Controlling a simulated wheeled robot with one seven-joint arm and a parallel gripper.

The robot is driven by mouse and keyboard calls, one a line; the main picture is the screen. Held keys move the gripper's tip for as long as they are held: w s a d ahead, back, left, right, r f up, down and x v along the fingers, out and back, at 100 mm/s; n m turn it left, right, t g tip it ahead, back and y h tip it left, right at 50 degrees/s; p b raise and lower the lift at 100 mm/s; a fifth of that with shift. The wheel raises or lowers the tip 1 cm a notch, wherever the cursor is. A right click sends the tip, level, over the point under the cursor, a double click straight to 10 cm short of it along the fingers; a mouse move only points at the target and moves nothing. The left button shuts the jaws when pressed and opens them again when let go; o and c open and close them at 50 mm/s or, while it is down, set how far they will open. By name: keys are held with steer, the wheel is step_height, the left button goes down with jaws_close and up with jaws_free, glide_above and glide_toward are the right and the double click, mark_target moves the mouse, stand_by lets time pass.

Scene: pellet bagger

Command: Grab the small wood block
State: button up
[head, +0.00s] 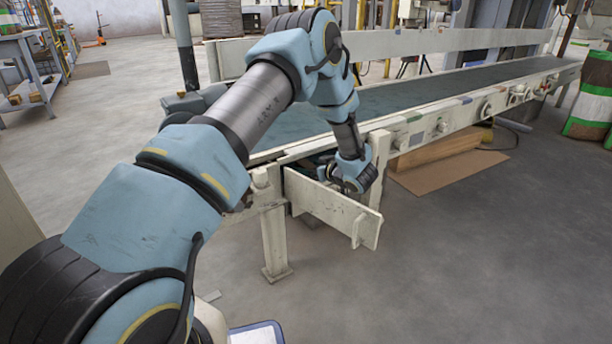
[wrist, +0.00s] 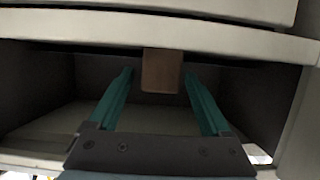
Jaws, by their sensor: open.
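The small wood block (wrist: 161,72) is a brown piece that shows in the wrist view, upper middle, against the dark inside of the drawer. In the wrist view my gripper (wrist: 159,76) is open. Its two teal fingers point into the drawer, one on each side of the block, with a gap showing on both sides. I cannot tell how deep the fingertips sit relative to the block. In the head view the block is hidden, and my wrist reaches down into the pulled-out drawer (head: 333,212) under the conveyor.
The conveyor (head: 437,88) runs to the far right, with its pale side rail just above the drawer. A pale leg (head: 275,243) stands left of the drawer. Cardboard (head: 433,168) lies under the conveyor. The floor at the front right is clear.

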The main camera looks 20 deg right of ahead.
steer(key=shift+x, duration=1)
jaws_close()
